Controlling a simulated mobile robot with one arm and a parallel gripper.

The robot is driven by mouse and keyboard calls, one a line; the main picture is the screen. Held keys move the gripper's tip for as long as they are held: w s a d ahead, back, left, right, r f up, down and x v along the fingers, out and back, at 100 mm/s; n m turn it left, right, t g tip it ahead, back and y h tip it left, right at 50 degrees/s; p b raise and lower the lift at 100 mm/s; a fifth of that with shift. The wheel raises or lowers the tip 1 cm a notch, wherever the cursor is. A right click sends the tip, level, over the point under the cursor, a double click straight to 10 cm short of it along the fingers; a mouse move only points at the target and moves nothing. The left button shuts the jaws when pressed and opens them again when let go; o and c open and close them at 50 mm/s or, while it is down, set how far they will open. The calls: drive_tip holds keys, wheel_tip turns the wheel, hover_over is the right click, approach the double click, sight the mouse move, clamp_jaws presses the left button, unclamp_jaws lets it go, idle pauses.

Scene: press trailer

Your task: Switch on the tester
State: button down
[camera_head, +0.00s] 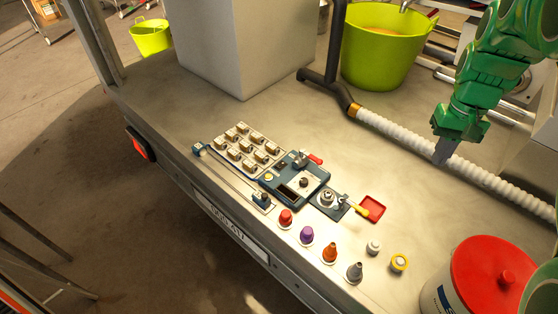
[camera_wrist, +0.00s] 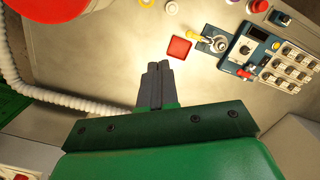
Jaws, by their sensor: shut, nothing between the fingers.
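The tester appears to be the dark blue unit with a pale face (camera_head: 311,186) on the metal bench, mid-picture in the head view. It has a red handle or lever (camera_head: 315,159) at its far corner and a yellow button (camera_head: 269,177) at its left. The tester also shows at upper right in the wrist view (camera_wrist: 239,53), with its red part (camera_wrist: 243,73). My gripper (camera_head: 441,157) is shut and empty, pointing down to the right of the tester, well apart from it. Its closed fingers show in the wrist view (camera_wrist: 158,68).
A tray of several small blocks (camera_head: 240,149) stands left of the tester. A small clamp plate (camera_head: 328,204) and red dish (camera_head: 372,209) are on its right. Coloured cones (camera_head: 306,235) line the front edge. A white hose (camera_head: 420,137) runs near my gripper. A red-lidded tub (camera_head: 490,275) stands front right.

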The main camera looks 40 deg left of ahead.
drive_tip(key=w+a+f+n, duration=0.2)
drive_tip(key=w+a, duration=0.1)
drive_tip(key=a, duration=0.3)
drive_tip(key=w+a+f+n, duration=0.1)
drive_tip(key=w+a+f, duration=0.1)
drive_tip(key=a, duration=0.4)
drive_tip(key=n, duration=0.9)
hover_over(278, 167)
drive_tip(key=w, duration=0.2)
wheel_tip(278, 167, down, 15)
drive_tip(key=shift+w+r, duration=0.2)
drive_tip(key=shift+f, duration=0.15)
drive_tip(key=f, duration=0.4)
drive_tip(key=s+f, duration=0.1)
drive_tip(key=f, duration=0.8)
drive_tip(key=shift+s+f, duration=0.3)
drive_tip(key=shift+s, duration=0.05)
drive_tip(key=shift+f, duration=0.1)
